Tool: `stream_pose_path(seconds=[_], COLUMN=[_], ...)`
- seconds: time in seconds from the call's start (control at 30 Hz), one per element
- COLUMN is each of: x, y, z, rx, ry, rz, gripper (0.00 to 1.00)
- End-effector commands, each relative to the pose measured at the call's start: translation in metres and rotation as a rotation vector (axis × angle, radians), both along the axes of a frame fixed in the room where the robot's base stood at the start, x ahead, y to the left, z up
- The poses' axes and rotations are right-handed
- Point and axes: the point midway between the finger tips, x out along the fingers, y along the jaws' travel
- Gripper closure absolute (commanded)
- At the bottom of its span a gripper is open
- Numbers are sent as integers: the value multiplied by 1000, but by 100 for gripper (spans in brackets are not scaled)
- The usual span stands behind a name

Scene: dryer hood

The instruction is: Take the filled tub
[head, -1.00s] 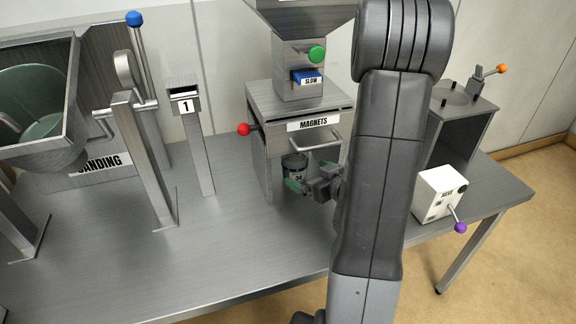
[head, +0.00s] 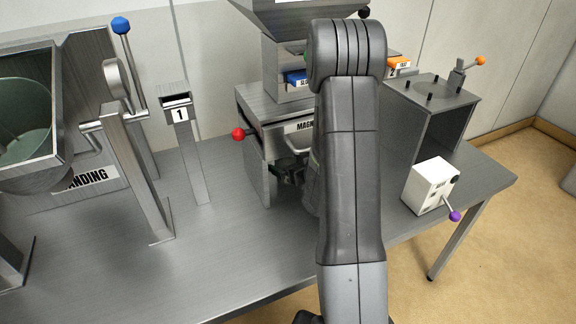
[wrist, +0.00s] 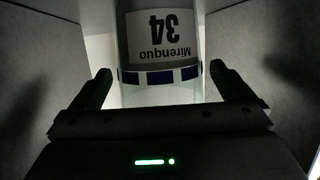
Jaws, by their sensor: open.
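The tub (wrist: 160,58) is in the wrist view, a pale, clear-looking container with a white label reading "34 Mirenquo" upside down and a band of dark blue blocks. My gripper (wrist: 160,74) is open, with one finger at each side of the tub's near part; I cannot tell whether either finger touches it. In the head view, the gripper is under the MAGNETS housing (head: 262,110), partly hidden by my arm. The tub cannot be made out there, and its filling cannot be told.
Grey housing walls stand close on both sides in the wrist view. A red-knobbed lever (head: 238,134) sticks out left of the housing. A post marked 1 (head: 190,150) stands further left. A white box with a purple-knobbed lever (head: 429,186) is at the right.

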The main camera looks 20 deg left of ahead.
Motion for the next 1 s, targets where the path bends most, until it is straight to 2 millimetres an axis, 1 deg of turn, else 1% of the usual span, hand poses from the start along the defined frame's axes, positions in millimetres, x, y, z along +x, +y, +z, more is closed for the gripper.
stream_pose_path(seconds=[0.03, 0.1, 0.37, 0.5, 0.57, 0.6, 0.67, 1.0], x=[2, 5, 6, 6, 6, 6, 6, 7], y=[6, 10, 12, 11, 11, 11, 12, 13], z=[-1, -3, -4, -4, -4, -4, -4, 0], rx=[0, 0, -1, 0, 0, 0, 0, 0], ry=[0, 0, 0, 0, 0, 0, -2, -2], rz=[2, 0, -1, -1, -1, -1, -1, -1], gripper=[0, 0, 0, 28, 39, 47, 58, 58])
